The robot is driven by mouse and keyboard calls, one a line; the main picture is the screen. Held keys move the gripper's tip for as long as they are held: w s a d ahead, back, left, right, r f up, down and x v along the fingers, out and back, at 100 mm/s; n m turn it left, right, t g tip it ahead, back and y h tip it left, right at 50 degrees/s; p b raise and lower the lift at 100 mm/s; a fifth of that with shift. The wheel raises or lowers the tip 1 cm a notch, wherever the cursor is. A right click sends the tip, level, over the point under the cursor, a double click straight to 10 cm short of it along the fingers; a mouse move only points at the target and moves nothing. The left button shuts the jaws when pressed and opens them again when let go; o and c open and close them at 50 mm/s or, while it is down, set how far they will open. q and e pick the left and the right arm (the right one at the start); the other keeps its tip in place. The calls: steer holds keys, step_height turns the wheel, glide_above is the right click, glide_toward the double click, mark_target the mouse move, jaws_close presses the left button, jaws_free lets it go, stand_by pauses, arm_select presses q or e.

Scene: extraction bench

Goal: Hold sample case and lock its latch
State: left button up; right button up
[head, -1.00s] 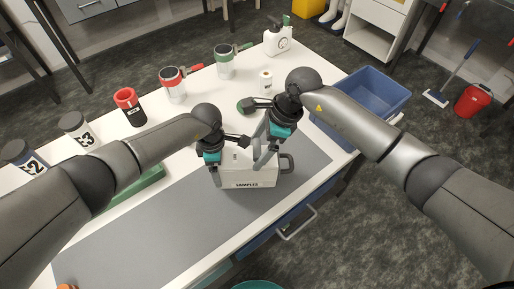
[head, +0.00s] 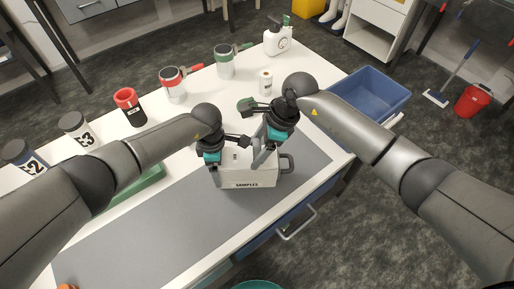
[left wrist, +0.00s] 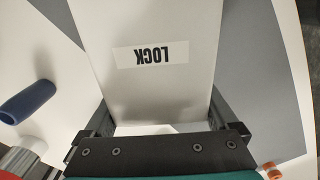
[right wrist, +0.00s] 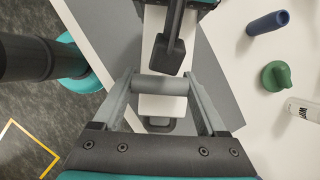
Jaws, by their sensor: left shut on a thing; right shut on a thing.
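The white sample case (head: 250,179), marked SAMPLES, stands upright on the grey mat (head: 150,225). A dark handle (head: 289,163) sticks out from its right side. My left gripper (head: 218,172) is shut on the left part of the case. In the left wrist view the case top (left wrist: 155,85) with its LOCK label (left wrist: 151,54) lies between the fingers. My right gripper (head: 262,158) is above the case's right part. In the right wrist view its fingers are shut on a grey bar (right wrist: 160,84), apparently the latch. The right fingers partly hide the latch area in the head view.
A blue bin (head: 372,95) stands right of the case. The mat's front left is clear.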

steer(key=c, duration=0.3)
steer(key=shift+m, duration=0.3)
steer(key=m+t, duration=0.1)
steer(key=m, duration=0.2)
steer(key=shift+a+t, duration=0.15)
steer(key=shift+t, duration=0.15)
steer(key=shift+w+a+m+t+h, duration=0.1)
steer(key=shift+m+t+h, duration=0.15)
steer(key=shift+m, duration=0.65)
steer(key=shift+a+m+t+h, duration=0.15)
steer(key=shift+m+t, duration=0.1)
steer(key=shift+m, duration=0.65)
steer(key=shift+d, duration=0.1)
steer(key=o, duration=1.3)
